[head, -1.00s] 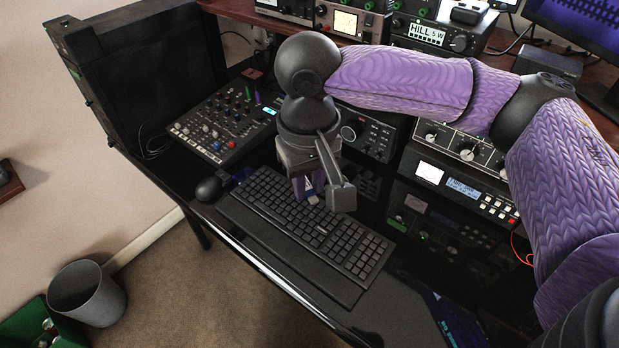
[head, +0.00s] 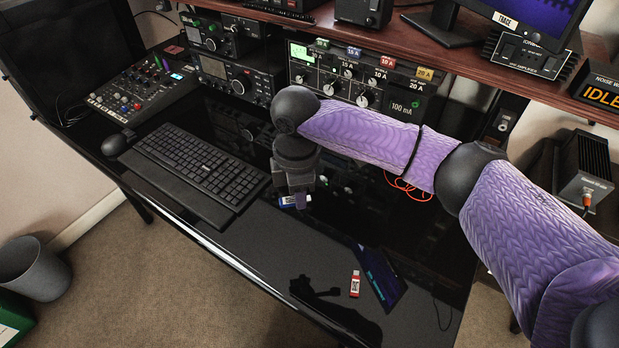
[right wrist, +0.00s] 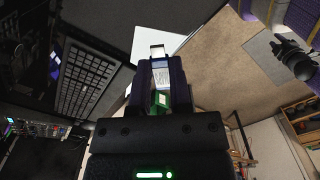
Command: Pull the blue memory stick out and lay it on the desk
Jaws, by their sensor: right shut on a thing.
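The blue memory stick (head: 288,202) is held at the fingertips of my right gripper (head: 297,200), over the black desk just right of the keyboard. Its blue and white side shows in the head view. The right wrist view shows it between the two fingers of the gripper (right wrist: 160,85), with its light label (right wrist: 160,72) and its metal end pointing away from the palm. I cannot tell whether it touches the glossy desk (head: 265,245).
A keyboard (head: 190,165) and a mouse (head: 117,144) lie to the left. A red memory stick (head: 354,284) and a dark tablet (head: 380,278) lie nearer the front edge. Radio units (head: 240,80) stand behind. Bare desk lies between the keyboard and the red stick.

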